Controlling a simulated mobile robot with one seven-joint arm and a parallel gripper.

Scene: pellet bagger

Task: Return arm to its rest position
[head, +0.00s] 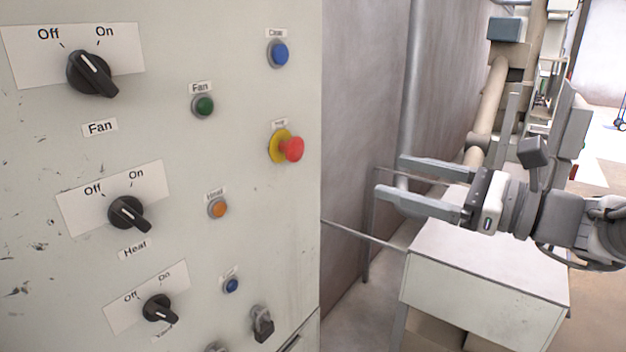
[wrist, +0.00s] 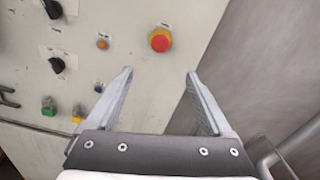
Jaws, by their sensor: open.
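My gripper (head: 392,178) is at the right of the control panel in the head view, its two fingers pointing left and spread apart with nothing between them. In the wrist view my gripper (wrist: 160,90) is also open and empty. The control panel (head: 170,180) fills the left half of the head view. A red emergency button on a yellow ring (head: 290,149) is on it, and in the wrist view the red button (wrist: 160,40) sits beyond the fingertips, apart from them.
The panel carries black Off/On knobs, such as the Fan knob (head: 92,74) and Heat knob (head: 127,213), and small coloured buttons. A white box-like cabinet (head: 480,285) stands below my arm. A vertical grey pipe (head: 413,90) runs along the wall behind the fingers.

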